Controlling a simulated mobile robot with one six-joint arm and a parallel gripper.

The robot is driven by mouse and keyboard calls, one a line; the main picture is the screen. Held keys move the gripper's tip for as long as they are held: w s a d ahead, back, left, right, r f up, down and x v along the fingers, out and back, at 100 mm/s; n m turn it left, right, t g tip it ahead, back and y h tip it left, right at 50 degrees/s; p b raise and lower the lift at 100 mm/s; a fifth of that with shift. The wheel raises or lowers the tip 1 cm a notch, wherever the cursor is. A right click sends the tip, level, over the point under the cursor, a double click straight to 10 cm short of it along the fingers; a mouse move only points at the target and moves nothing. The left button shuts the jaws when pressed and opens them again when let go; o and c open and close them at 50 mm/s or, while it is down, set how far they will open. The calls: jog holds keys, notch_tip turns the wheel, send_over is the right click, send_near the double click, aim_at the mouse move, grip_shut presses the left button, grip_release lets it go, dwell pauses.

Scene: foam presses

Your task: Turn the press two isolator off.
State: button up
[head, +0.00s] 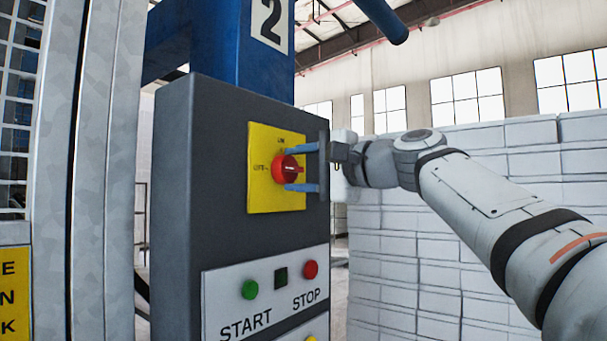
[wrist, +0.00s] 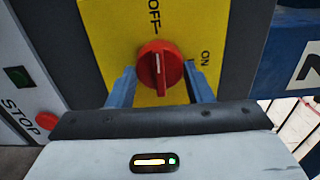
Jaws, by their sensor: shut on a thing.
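The press two isolator is a red rotary knob (head: 281,172) on a yellow plate (head: 260,195), high on a dark grey control box. The plate reads ON at the top and OFF at the left in the head view. My gripper (head: 288,168) is shut on the knob, one blue finger above and one below it. The wrist view is turned: the knob (wrist: 160,65) sits between the fingers, with OFF above and ON to the right. The white line on the knob runs up and down there, in line with OFF.
Below the plate on the control box (head: 172,220) are a green START button (head: 250,289) and a red STOP button (head: 310,269). A blue column (head: 236,45) marked 2 rises behind. A grey metal frame (head: 104,170) stands left. White stacked blocks (head: 400,270) fill the right background.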

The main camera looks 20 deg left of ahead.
jog(key=shift+s+r, duration=0.1)
jog(key=shift+r, duration=0.05)
dwell(0.3)
jog(key=o, duration=0.6)
jog(key=shift+o, duration=0.6)
jog(key=shift+a, duration=0.2)
jog(key=shift+o, duration=1.3)
jog(key=shift+d, duration=0.15)
jog(key=b+v, duration=0.1)
jog(key=v, duration=0.6)
jog(key=shift+s+d+b, duration=0.15)
jog(key=shift+d+b, duration=0.1)
jog(key=shift+b, duration=0.1)
